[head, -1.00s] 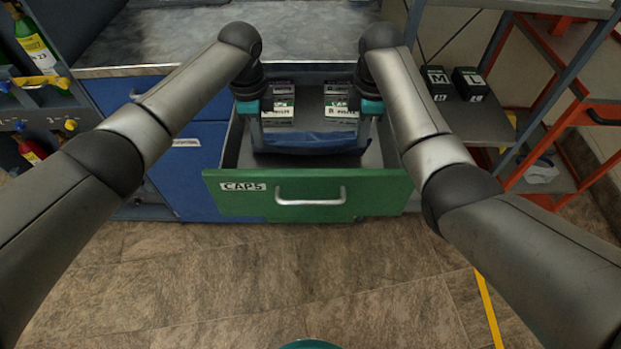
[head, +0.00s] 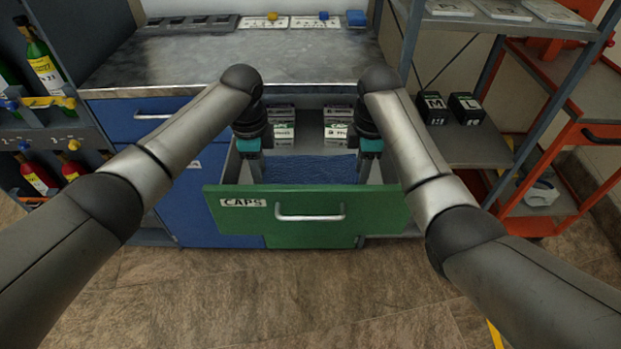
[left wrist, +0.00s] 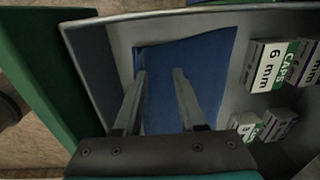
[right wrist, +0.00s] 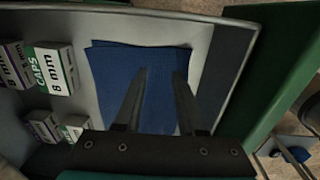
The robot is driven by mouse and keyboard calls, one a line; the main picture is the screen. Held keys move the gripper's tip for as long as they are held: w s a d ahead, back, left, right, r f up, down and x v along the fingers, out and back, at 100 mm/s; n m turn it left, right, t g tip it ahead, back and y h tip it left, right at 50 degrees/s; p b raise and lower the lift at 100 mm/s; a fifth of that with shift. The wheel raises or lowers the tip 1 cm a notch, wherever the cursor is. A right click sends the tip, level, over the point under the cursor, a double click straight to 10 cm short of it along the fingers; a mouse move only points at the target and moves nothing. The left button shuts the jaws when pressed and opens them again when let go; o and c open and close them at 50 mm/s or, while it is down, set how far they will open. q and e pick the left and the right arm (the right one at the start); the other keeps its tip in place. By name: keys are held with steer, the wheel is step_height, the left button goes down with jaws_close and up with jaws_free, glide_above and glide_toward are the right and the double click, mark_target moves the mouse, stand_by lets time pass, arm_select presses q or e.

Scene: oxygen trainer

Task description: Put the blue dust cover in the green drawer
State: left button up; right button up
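The blue dust cover (head: 308,169) lies spread on the floor of the open green drawer (head: 372,213). In the left wrist view the cover (left wrist: 205,75) lies beneath the fingers, and in the right wrist view it (right wrist: 108,75) looks flat too. My left gripper (head: 256,178) points down into the drawer at the cover's left side; its fingers are apart (left wrist: 160,72). My right gripper (head: 366,178) points down at the cover's right side, its fingers also apart (right wrist: 160,72). Neither gripper has cloth visibly pinched. Whether the fingertips touch the cover cannot be told.
Small cap boxes stand at the back of the drawer, at left (head: 283,130) and right (head: 337,130). The grey worktop (head: 300,65) is above. A bottle rack (head: 45,125) is at left, and shelves with black boxes (head: 466,107) are at right.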

arm_select(q)
steer(key=shift+o, duration=1)
arm_select(e)
steer(key=shift+o, duration=1)
arm_select(q)
steer(key=s+r, duration=0.4)
steer(key=r, duration=0.5)
arm_select(e)
steer(key=s+r, duration=0.4)
steer(key=r, duration=0.5)
